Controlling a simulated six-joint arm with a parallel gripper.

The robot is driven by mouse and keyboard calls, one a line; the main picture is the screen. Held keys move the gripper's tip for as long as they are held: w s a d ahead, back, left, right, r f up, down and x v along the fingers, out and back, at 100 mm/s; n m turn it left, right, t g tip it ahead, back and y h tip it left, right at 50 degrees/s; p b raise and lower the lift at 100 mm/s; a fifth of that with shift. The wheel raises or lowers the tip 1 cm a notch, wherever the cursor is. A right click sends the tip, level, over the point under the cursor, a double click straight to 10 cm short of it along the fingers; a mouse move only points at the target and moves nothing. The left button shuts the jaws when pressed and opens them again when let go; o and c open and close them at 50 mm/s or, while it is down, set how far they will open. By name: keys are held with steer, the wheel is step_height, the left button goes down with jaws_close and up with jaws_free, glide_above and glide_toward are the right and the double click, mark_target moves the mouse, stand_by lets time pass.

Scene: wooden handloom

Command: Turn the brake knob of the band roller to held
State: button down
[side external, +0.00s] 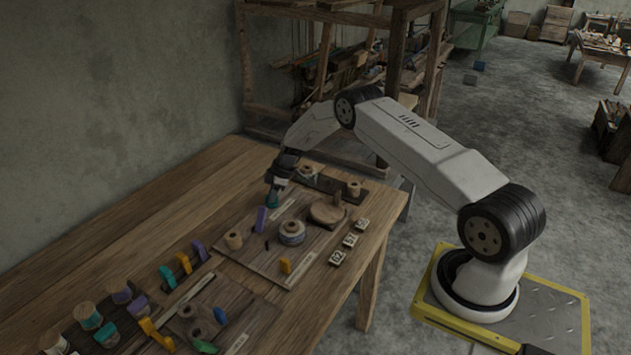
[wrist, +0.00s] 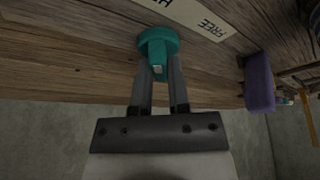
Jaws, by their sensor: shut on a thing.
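The teal brake knob (wrist: 157,40) has a round base and a raised grip bar with a small pale mark at its end. It also shows in the side external view (side external: 273,199), on the far part of a wooden board. My gripper (wrist: 160,74) is shut on the knob's grip bar, one finger on each side. In the side external view my gripper (side external: 275,184) reaches down to the knob from above. A pale label strip (wrist: 190,15) beside the knob reads FREE, with an H at the cut-off edge. Which word the knob points to, I cannot tell.
A purple upright piece (wrist: 259,82) stands close to the knob; it also shows in the side external view (side external: 261,219). A wound spool (side external: 292,233), a wooden disc (side external: 327,212) and an orange piece (side external: 286,267) share the board. Several small number tiles (side external: 349,240) lie to the right.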

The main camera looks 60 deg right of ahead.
steer(key=c, duration=0.6)
jaws_free()
steer(key=shift+r, duration=0.15)
steer(key=v, duration=0.7)
steer(key=shift+r, duration=0.2)
steer(key=shift+s, duration=0.15)
